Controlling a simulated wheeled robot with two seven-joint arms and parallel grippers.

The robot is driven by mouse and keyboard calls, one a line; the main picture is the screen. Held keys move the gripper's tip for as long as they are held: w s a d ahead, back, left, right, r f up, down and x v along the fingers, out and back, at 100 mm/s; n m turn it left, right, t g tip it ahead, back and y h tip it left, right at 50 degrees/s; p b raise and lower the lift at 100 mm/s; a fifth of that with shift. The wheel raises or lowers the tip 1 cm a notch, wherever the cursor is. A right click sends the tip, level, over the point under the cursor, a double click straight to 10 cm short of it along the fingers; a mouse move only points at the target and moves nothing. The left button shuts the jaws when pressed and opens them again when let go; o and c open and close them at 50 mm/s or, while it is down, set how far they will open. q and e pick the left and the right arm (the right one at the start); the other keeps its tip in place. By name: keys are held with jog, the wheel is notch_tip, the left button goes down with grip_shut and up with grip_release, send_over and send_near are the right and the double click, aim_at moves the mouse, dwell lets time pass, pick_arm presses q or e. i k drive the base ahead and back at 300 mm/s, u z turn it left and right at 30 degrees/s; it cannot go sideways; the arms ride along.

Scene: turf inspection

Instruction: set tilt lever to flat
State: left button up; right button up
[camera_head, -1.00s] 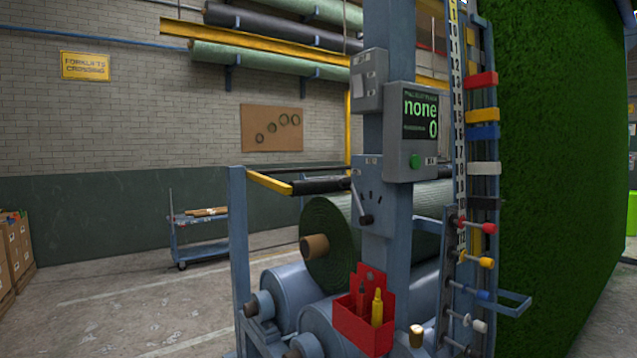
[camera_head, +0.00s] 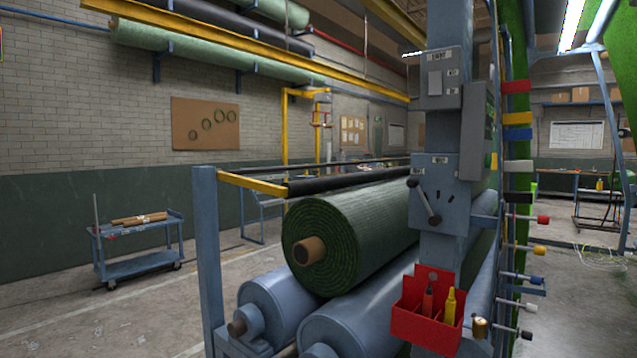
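I cannot tell from the labels which one is the tilt lever. Neither of my grippers shows in the head view.
A red tool bin (camera_head: 425,318) hangs low on the post. A green turf roll (camera_head: 352,232) lies on blue rollers (camera_head: 280,300) behind it. Coloured knobs on rods (camera_head: 541,220) stick out at the right. A cart (camera_head: 138,245) stands at left; floor there is open.

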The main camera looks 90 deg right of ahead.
aim_at(412, 182)
jog(key=z, duration=1.15)
jog(key=i, duration=2.15)
jog(key=z, duration=2.7)
jog(key=i, duration=0.65)
jog(key=z, duration=2)
